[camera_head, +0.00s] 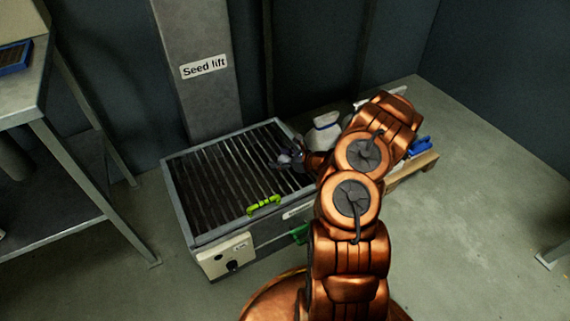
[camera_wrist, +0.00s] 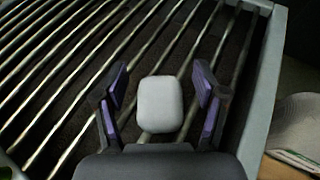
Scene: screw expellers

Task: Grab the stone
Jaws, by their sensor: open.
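The stone (camera_wrist: 160,104) is a smooth, light grey rounded block in the wrist view. It lies over the dark slatted grate and sits between the two fingers of my gripper (camera_wrist: 164,100). The gripper is open, with a gap visible on each side of the stone. In the head view my gripper (camera_head: 290,160) is over the right part of the grate (camera_head: 215,185), and I cannot make out the stone there.
The grate's raised metal frame (camera_wrist: 262,85) runs close on the right. A white sack (camera_head: 323,132) stands beyond it on a wooden pallet (camera_head: 415,172). A bright green handle (camera_head: 264,205) sits on the grate's front edge. A metal table (camera_head: 60,190) stands left.

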